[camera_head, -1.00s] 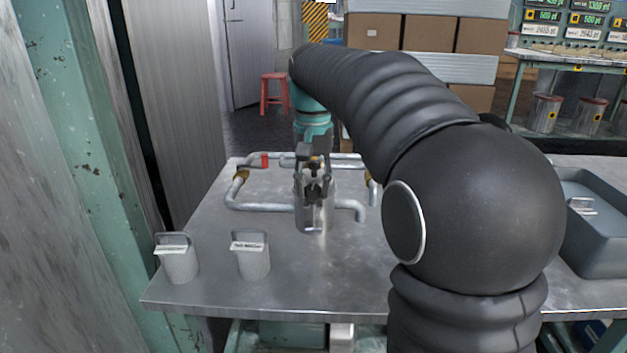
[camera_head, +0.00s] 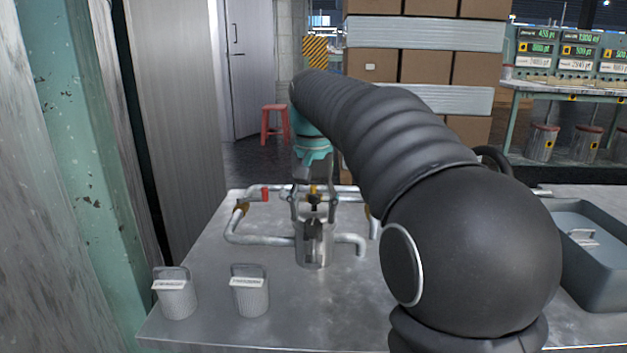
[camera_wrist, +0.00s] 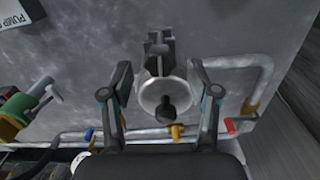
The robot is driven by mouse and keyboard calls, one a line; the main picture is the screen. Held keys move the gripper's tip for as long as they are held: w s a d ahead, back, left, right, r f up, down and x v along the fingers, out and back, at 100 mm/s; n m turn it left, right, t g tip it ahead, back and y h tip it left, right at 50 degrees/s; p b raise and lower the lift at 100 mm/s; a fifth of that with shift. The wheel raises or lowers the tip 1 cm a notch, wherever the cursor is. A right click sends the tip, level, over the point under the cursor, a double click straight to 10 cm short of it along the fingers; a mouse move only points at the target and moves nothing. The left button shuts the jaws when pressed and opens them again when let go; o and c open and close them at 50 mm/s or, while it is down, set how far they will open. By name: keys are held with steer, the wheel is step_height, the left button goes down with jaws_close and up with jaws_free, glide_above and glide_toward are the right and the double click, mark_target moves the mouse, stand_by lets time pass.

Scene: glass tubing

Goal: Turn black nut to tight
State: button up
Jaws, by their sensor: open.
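A dark, nut-like piece (camera_wrist: 168,105) sits on a round silver face (camera_wrist: 150,92) in the wrist view; I take it for the black nut. A dark blocky piece (camera_wrist: 160,50) stands just beyond that face. In the head view, a metal cylinder (camera_head: 322,255) with dark parts stands on the table under my gripper (camera_head: 314,208); the nut is hard to make out there. My gripper is open. In the wrist view (camera_wrist: 158,78) its two fingers stand on either side of the silver face, apart from the nut.
Silver pipes (camera_head: 262,240) run around the cylinder, with a red band (camera_head: 264,194) and brass fittings (camera_wrist: 176,131). Two grey ribbed containers stand at front left, one (camera_head: 250,293) nearer the cylinder. A grey tray (camera_head: 602,275) is at right. The front middle of the table (camera_head: 320,315) is clear.

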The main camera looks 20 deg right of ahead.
mark_target(313, 222)
step_height(313, 222, up, 10)
stand_by(0.4)
steer(key=shift+f, duration=0.1)
